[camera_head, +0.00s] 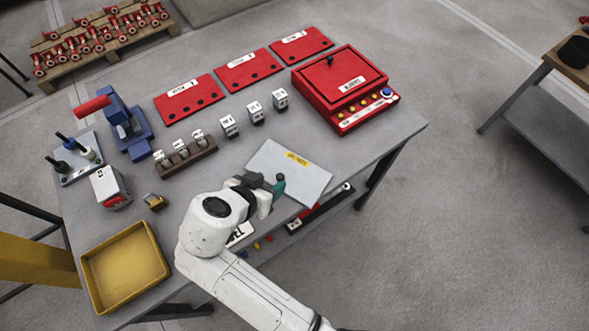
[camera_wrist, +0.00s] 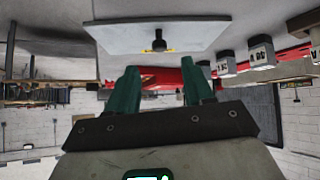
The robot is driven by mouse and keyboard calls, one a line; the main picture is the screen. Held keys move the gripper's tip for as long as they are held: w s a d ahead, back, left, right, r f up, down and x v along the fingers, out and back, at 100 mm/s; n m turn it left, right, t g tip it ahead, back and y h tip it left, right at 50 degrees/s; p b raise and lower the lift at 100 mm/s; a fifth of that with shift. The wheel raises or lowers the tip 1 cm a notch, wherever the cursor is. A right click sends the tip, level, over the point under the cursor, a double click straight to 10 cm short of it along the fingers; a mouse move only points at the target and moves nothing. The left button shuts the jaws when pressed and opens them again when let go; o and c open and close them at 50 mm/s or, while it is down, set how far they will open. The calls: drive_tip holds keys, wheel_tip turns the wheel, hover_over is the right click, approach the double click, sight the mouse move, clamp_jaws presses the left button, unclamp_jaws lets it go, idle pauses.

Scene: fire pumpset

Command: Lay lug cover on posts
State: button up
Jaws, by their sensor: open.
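A flat pale grey-white plate (camera_head: 303,180) with a yellow label, which I take to be the lug cover, lies near the front edge of the workbench. In the wrist view the plate (camera_wrist: 190,28) shows a dark upright knob (camera_wrist: 158,42) beside the label. My gripper (camera_head: 277,186) is over the plate's front left part in the head view. In the wrist view my gripper (camera_wrist: 160,84) is open, with its two green fingers apart and nothing between them. The knob lies beyond the fingertips. I cannot make out the posts, or what is under the plate.
Grey blocks (camera_head: 255,112) and a slotted holder (camera_head: 187,158) stand behind the plate. A red control box (camera_head: 338,80) is at the back right, with red panels (camera_head: 188,97) to its left. A blue press (camera_head: 130,135) and yellow tray (camera_head: 128,268) are on the left.

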sight(280, 177)
drive_tip(key=shift+p+x, duration=0.75)
drive_tip(key=shift+x, duration=2.55)
drive_tip(key=shift+c, duration=0.4)
clamp_jaws()
